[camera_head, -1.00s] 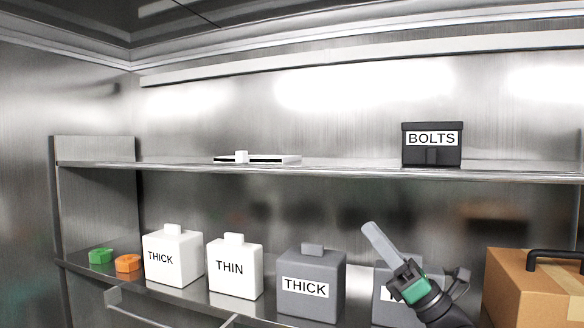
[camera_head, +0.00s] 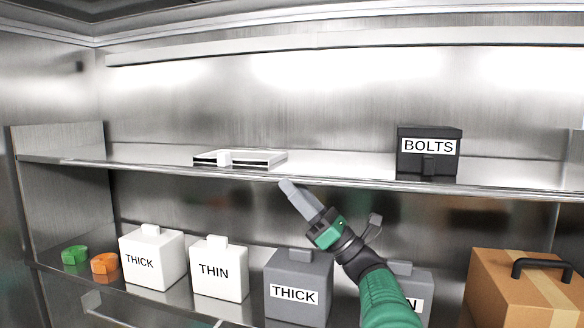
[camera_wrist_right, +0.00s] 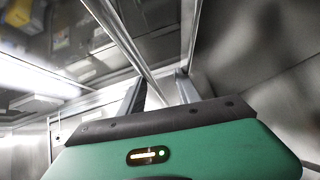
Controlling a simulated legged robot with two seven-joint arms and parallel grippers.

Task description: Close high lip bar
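The upper shelf's front edge (camera_head: 340,183) runs across the head view as a thin pale metal strip. I cannot clearly make out a separate high lip bar on it. My right gripper (camera_head: 290,188) is raised in front of the shelves, its fingertips just below that edge in the picture; contact cannot be told. In the right wrist view its two fingers (camera_wrist_right: 160,92) stand apart with nothing visibly held. A long metal bar or edge (camera_wrist_right: 120,40) runs down toward the gap between them. My left gripper is not in view.
A flat white item (camera_head: 240,158) and a black BOLTS box (camera_head: 428,165) stand on the upper shelf. Below are white jugs (camera_head: 150,262), grey jugs (camera_head: 298,272) and a brown case (camera_head: 510,300). A thin bar (camera_head: 95,302) shows at lower left.

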